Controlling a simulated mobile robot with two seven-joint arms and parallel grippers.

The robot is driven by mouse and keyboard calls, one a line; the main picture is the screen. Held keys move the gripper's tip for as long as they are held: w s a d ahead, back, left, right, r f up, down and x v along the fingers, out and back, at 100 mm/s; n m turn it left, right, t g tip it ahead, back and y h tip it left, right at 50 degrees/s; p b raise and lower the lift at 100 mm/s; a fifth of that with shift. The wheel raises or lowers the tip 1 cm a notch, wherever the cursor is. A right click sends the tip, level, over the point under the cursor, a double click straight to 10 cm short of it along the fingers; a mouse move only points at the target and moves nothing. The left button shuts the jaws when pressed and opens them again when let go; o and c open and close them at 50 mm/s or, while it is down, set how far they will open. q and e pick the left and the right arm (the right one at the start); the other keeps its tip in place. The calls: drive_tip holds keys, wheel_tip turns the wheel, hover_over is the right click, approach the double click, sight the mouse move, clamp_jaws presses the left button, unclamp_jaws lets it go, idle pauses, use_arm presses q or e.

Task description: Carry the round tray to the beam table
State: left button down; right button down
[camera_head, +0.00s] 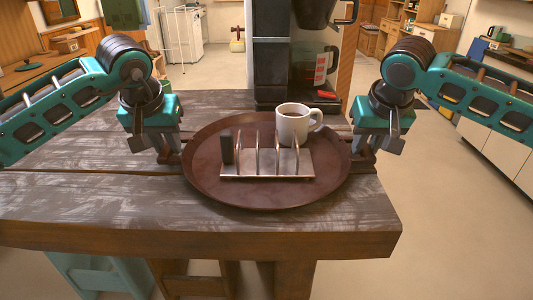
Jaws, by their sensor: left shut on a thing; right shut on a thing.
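The round brown tray (215,188) is at the middle of the view, over the right part of a worn wooden table (100,205). A white mug (293,128) with dark liquid stands upright at its back right. A metal toast rack (266,165) stands at its middle, with a dark slab (227,147) at its left end. My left gripper (178,158) is shut on the tray's left rim. My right gripper (360,160) is shut on its right rim. I cannot tell whether the tray touches the tabletop. The fingertips are partly hidden.
A dark coffee machine (285,60) stands behind the tray, with a glass jug (318,70) at its right. A teal stool (100,275) is below the table's front edge. Open floor (455,220) lies to the right, before white cabinets (500,145).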

use_arm(q)
drive_tip(key=shift+r, duration=0.2)
use_arm(e)
drive_tip(key=shift+r, duration=0.2)
